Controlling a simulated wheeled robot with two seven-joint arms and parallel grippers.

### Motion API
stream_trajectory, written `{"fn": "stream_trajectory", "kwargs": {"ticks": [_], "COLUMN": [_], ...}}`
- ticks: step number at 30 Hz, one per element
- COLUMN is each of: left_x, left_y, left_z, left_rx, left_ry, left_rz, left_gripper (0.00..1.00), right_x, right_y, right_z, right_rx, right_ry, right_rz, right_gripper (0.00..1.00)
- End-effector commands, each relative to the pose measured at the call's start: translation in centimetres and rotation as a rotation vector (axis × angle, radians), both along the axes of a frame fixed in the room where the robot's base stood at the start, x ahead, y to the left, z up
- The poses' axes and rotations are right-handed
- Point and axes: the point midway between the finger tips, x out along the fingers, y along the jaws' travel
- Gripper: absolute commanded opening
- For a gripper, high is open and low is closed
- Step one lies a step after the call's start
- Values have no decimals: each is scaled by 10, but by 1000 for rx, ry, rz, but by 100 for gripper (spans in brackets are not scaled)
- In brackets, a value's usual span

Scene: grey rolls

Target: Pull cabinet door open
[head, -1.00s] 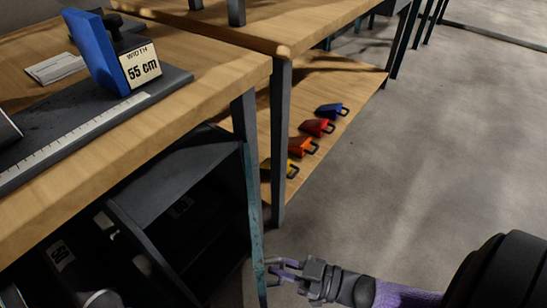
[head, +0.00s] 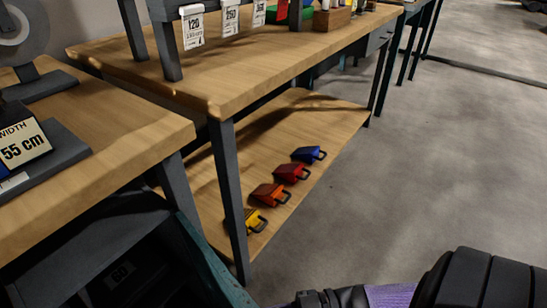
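The teal cabinet door (head: 212,262) stands open, seen nearly edge-on at the lower left. Its edge slants from beside the bench leg down to the bottom of the head view. The dark cabinet (head: 85,235) is under the left workbench, with its shadowed interior partly showing. My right gripper (head: 320,299) is at the bottom edge, just right of the door's lower end. Only its wrist end shows; the fingertips are cut off, so I cannot tell whether they touch the door. My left gripper is not in view.
The left workbench (head: 110,150) holds a "55 cm" width sign (head: 22,145). A second workbench (head: 250,75) stands behind it, with yellow, orange, red and blue scoop-like items on its lower shelf (head: 320,115). The grey floor (head: 430,150) at right is clear.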

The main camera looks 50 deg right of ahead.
Motion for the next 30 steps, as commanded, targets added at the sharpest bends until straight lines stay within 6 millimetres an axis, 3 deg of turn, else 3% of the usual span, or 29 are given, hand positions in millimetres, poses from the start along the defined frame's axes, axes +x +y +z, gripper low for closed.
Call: {"fn": "stream_trajectory", "kwargs": {"ticks": [13,14,18,30], "left_x": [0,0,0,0], "left_y": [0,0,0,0], "left_z": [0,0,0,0], "left_rx": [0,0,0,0], "left_ry": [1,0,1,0], "left_rz": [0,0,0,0], "left_gripper": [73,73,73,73], "right_x": [1,1,1,-1], "right_y": [-2,-2,-1,-3], "right_z": [0,0,0,0], "right_rx": [-2,-2,-1,-2], "right_ry": [1,1,0,1], "right_rz": [-5,-5,-4,-3], "right_gripper": [0,21,50,50]}}
